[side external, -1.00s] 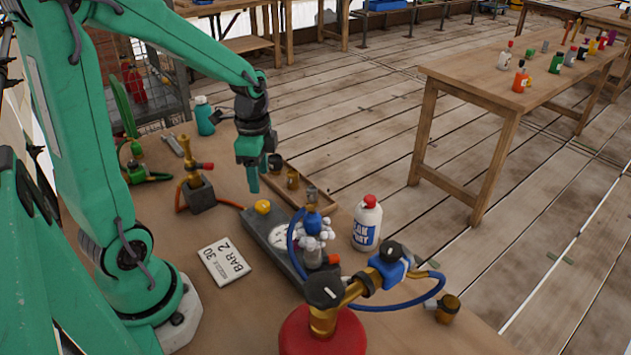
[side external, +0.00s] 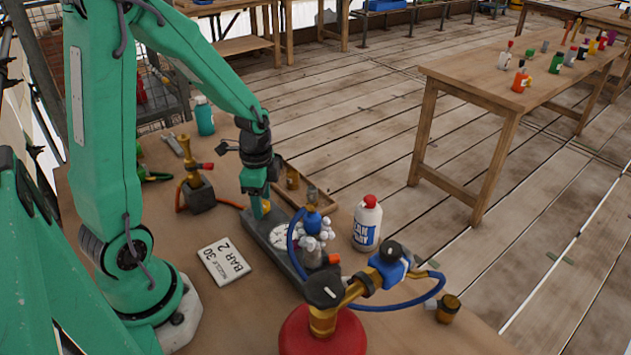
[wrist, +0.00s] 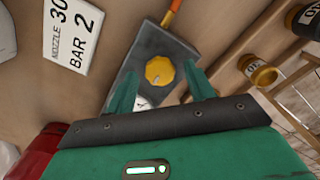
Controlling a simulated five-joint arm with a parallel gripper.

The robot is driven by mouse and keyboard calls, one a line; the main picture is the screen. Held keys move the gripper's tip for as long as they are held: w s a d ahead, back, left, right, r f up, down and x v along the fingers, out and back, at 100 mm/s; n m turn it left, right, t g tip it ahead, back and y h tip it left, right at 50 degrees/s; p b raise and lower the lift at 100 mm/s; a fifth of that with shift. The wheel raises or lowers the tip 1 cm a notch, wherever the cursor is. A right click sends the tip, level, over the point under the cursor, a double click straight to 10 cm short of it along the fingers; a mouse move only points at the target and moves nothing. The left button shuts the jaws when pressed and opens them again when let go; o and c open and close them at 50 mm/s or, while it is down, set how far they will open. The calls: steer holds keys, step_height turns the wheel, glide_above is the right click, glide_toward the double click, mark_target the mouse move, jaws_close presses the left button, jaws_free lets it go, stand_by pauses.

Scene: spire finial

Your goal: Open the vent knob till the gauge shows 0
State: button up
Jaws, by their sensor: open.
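The yellow vent knob (wrist: 160,71) sits on one end of a grey block (wrist: 178,42) and shows a small pointer mark. My gripper (wrist: 160,80) is open, with one finger on each side of the knob in the wrist view; I cannot tell whether they touch it. In the side view my gripper (side external: 260,212) is low at the block's far end and hides most of the knob (side external: 266,207). The white gauge dial (side external: 281,236) lies on the block beside the knob; its reading is too small to tell. In the wrist view only a white sliver of it shows.
A card (side external: 223,261) lies in front.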

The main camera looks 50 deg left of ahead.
steer(key=shift+f, duration=0.15)
steer(key=c, duration=1)
steer(key=shift+o, duration=0.2)
steer(key=shift+n, duration=0.5)
steer(key=n, duration=1.1)
